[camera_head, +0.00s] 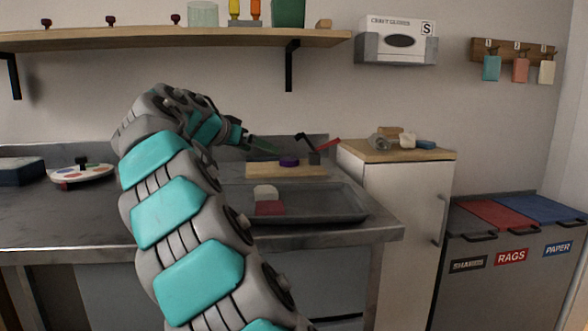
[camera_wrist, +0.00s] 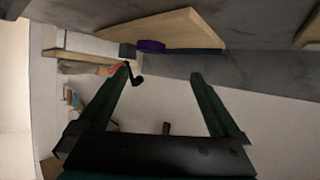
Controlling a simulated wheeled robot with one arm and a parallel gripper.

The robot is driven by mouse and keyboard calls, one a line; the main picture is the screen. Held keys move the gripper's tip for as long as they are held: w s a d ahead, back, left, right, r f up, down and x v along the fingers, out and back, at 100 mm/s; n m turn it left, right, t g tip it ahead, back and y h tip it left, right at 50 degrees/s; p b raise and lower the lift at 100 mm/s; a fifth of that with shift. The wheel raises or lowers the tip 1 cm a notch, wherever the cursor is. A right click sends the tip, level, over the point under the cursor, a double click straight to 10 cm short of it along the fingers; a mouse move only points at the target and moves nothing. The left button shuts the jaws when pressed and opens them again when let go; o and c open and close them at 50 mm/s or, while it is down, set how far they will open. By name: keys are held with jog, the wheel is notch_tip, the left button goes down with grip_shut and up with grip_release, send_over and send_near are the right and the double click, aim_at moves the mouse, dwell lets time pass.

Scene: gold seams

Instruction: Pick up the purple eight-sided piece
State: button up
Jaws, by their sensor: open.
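The purple eight-sided piece (camera_head: 288,162) lies on a wooden board (camera_head: 262,171) at the back of the metal counter. In the wrist view the purple piece (camera_wrist: 151,46) shows on the edge of the board (camera_wrist: 185,28), beyond the fingertips and above the space between them. My gripper (camera_head: 262,146) is above and to the left of the piece in the head view, apart from it. The two dark green fingers (camera_wrist: 160,72) are spread wide with nothing between them.
A dark block with a black and red handle (camera_head: 315,157) stands right of the piece. A metal tray (camera_head: 320,204) with a red and a white piece lies in front. A white cabinet (camera_head: 395,190) stands right. A shelf (camera_head: 230,40) hangs above.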

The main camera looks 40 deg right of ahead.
aim_at(288, 159)
jog(key=shift+s+d+f+m, duration=0.1)
jog(key=shift+d+f+m, duration=0.1)
jog(key=shift+d+f, duration=0.3)
jog(key=shift+s+d+f+m, duration=0.1)
jog(key=shift+d+f+m, duration=0.1)
jog(key=shift+d, duration=0.45)
jog(key=shift+w+d+f+g, duration=0.15)
jog(key=shift+d+f, duration=0.15)
jog(key=shift+d, duration=0.25)
jog(key=shift+w+d+f+g, duration=0.15)
jog(key=shift+d+f, duration=0.1)
jog(key=shift+d, duration=0.3)
jog(key=shift+s+r+x, duration=0.1)
jog(key=shift+x, duration=1.25)
jog(key=shift+s+r+x, duration=0.1)
jog(key=shift+s+x, duration=0.05)
jog(key=shift+x, duration=1.2)
jog(key=shift+d, duration=0.15)
jog(key=shift+c, duration=0.2)
jog(key=c, duration=1.4)
jog(key=shift+c, duration=0.2)
jog(key=shift+r, duration=0.15)
